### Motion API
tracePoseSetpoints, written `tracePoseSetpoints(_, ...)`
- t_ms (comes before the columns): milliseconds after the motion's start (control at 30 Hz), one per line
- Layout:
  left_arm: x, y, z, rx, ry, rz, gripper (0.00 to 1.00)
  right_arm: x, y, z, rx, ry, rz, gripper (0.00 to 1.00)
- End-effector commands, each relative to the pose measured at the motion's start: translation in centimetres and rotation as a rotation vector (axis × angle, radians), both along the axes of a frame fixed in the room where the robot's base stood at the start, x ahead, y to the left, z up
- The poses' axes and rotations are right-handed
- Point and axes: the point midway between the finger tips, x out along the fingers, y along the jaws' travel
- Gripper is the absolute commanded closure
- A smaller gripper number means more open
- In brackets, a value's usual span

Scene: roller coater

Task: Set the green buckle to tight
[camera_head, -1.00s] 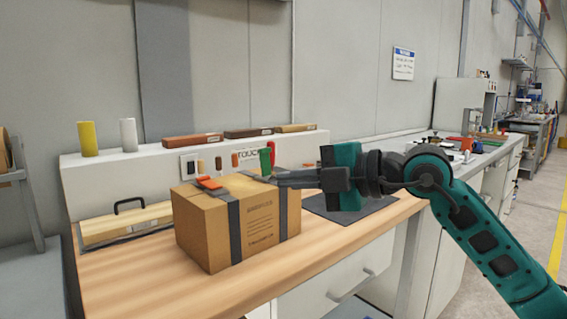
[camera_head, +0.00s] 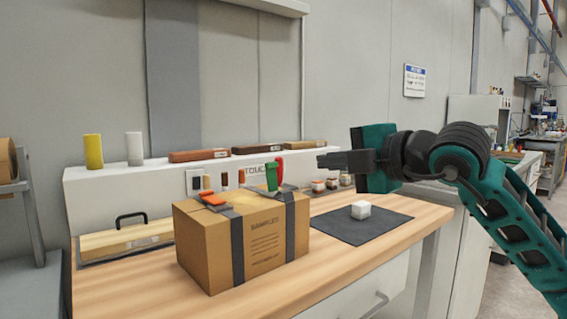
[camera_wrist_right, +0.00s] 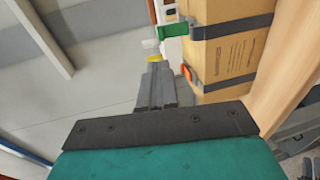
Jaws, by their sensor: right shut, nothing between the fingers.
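A brown cardboard box (camera_head: 245,235) with two dark straps stands on the wooden bench. The green buckle (camera_head: 271,177) sits on top at the right strap, its lever standing up from the box. It also shows in the right wrist view (camera_wrist_right: 174,30), sticking out from the box top. An orange buckle (camera_head: 214,200) sits on the left strap, lying nearly flat. My right gripper (camera_head: 323,160) is shut and empty, to the right of the green buckle and apart from it. Its closed fingers also show in the right wrist view (camera_wrist_right: 157,72). My left gripper is out of view.
A dark mat (camera_head: 362,228) with a white block (camera_head: 360,210) lies right of the box. A red upright part (camera_head: 280,168) shows just behind the green buckle. A black-handled wooden block (camera_head: 128,238) lies left. A white ledge (camera_head: 90,195) with several samples runs behind.

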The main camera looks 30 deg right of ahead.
Motion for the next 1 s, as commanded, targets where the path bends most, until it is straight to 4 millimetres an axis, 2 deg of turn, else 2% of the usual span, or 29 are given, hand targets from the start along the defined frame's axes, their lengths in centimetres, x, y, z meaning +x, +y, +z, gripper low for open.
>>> tracePoseSetpoints(700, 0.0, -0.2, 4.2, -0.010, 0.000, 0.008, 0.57, 8.0, 1.1, -1.1, 0.004, -0.002, 0.001, 1.00)
tracePoseSetpoints(1000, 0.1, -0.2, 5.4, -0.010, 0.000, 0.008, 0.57, 11.3, 1.5, -1.9, 0.002, -0.001, 0.002, 1.00)
